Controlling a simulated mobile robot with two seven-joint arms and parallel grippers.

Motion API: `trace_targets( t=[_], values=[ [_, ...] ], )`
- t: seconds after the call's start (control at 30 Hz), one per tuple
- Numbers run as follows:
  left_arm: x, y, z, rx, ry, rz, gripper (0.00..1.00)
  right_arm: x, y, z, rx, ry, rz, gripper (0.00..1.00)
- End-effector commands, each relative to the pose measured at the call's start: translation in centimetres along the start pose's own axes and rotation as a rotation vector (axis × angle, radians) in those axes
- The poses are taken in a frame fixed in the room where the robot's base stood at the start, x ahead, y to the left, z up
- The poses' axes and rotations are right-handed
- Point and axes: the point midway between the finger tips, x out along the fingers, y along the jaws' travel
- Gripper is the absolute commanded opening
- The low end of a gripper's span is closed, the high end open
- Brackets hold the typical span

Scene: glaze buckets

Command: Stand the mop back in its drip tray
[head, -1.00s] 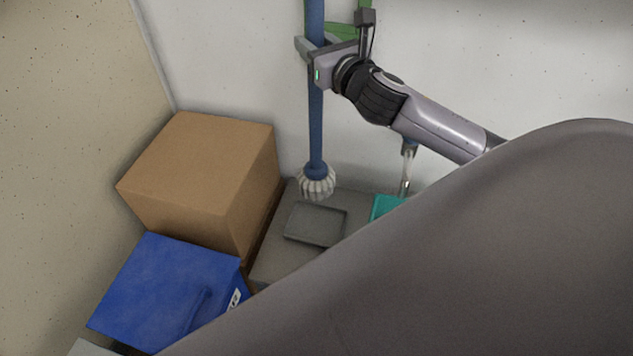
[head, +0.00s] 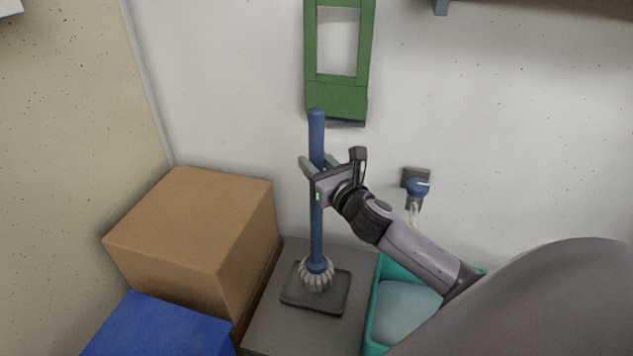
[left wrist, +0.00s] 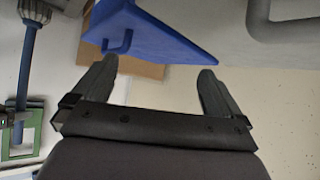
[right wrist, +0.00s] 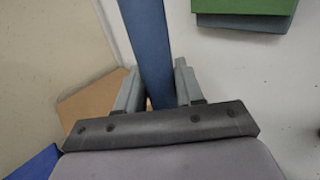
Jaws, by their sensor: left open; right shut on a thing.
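The mop has a blue handle (head: 316,232) and a pale strand head (head: 316,274). It stands upright in the head view, its head over the dark drip tray (head: 332,302). The mop head appears to be within the tray's rim; whether it touches the bottom I cannot tell. My right gripper (head: 318,164) is shut on the blue handle in its upper part. The handle also shows between the fingers in the right wrist view (right wrist: 151,50). My left gripper (left wrist: 160,75) is open and empty, seen only in its own wrist view.
The drip tray lies on a grey surface (head: 268,333). A cardboard box (head: 170,225) and a blue box (head: 155,330) stand to the left. A teal basin (head: 381,318) is at the right, below a wall tap (head: 416,186). A green frame (head: 337,98) hangs behind the handle's top.

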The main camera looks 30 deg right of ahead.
Motion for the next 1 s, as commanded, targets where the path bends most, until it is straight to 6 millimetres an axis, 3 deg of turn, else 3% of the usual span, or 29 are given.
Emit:
trace_targets(
  t=[0.2, 0.37, 0.6, 0.63, 0.7, 1.0],
  values=[
    [0.8, 1.0, -0.4, 0.010, 0.032, 0.021, 1.00, 0.0, 0.0, -3.5, 0.003, 0.001, -0.001, 0.00],
    [0.6, 1.4, -1.9, 0.014, 0.059, 0.029, 1.00, 0.0, 0.0, -3.4, -0.001, -0.002, 0.000, 0.00],
    [0.8, 1.3, -1.5, 0.017, 0.053, 0.027, 1.00, 0.0, 0.0, -3.9, 0.000, -0.001, 0.000, 0.00],
    [0.8, 1.3, -1.5, 0.017, 0.052, 0.027, 1.00, 0.0, 0.0, -3.9, 0.001, 0.003, 0.000, 0.47],
    [0.7, 1.3, -1.4, 0.018, 0.049, 0.026, 1.00, 0.0, 0.0, -3.9, 0.001, 0.003, 0.000, 0.62],
    [0.6, 1.1, -1.2, 0.027, 0.042, 0.026, 1.00, 0.0, 0.0, -3.7, 0.000, 0.003, 0.000, 0.62]
  ],
)
